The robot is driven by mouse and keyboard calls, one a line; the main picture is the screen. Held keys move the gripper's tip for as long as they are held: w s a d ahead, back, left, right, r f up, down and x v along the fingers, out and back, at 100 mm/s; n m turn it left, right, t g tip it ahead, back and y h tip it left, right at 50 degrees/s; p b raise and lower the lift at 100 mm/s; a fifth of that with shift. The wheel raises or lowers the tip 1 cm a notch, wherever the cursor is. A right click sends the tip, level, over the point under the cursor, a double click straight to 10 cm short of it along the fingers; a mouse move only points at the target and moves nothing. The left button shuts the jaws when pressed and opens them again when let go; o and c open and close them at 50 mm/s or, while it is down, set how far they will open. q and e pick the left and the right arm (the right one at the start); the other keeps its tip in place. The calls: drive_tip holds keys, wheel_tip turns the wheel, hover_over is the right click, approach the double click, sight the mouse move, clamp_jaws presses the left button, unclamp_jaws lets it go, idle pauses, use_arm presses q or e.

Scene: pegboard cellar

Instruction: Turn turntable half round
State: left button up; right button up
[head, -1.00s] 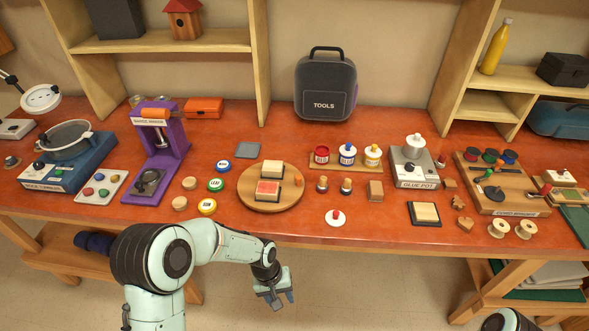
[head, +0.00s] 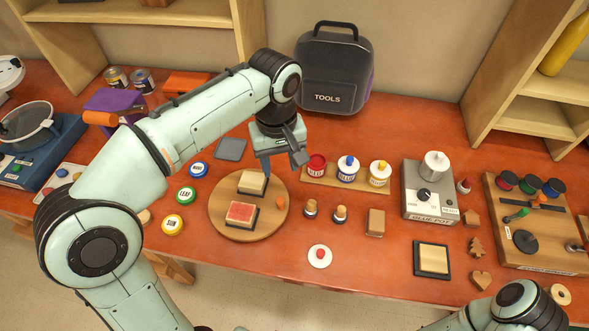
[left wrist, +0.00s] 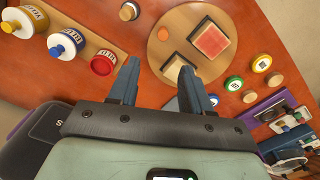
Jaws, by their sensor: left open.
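The round wooden turntable (head: 222,222) lies on the red-brown bench, left of centre in the head view. It bears a cream-topped block (head: 252,183) at the back, a red-topped block (head: 241,214) at the front, and a small orange knob (head: 281,202) near its right rim. The turntable also shows in the left wrist view (left wrist: 160,50). My left gripper (head: 281,166) is open and empty, above the far right edge of the turntable; in the left wrist view its fingers (left wrist: 158,92) are spread apart toward the rim. My right arm shows at the bottom right, but its gripper is not seen.
Red, blue and yellow pots (head: 347,169) stand on a wooden strip right of the turntable, close to my left gripper. Coloured lids (head: 186,195) lie to its left. A grey tool bag (head: 334,70) stands behind. Two stampers (head: 340,214) stand to the right.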

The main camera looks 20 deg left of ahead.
sight(280, 200)
use_arm(q)
drive_tip(key=f, duration=0.3)
drive_tip(key=f+b, duration=0.1)
drive_tip(key=f, duration=0.3)
drive_tip(key=s+f+b, duration=0.1)
drive_tip(key=f, duration=0.3)
drive_tip(key=shift+a+f, duration=0.1)
drive_tip(key=shift+f, duration=0.15)
drive_tip(key=shift+w+f, duration=0.1)
drive_tip(key=shift+f, duration=0.55)
use_arm(e)
drive_tip(key=shift+s+f, duration=0.5)
drive_tip(key=shift+f, duration=0.2)
drive_tip(key=shift+s+f, duration=0.45)
drive_tip(key=shift+f, duration=0.25)
use_arm(q)
clamp_jaws()
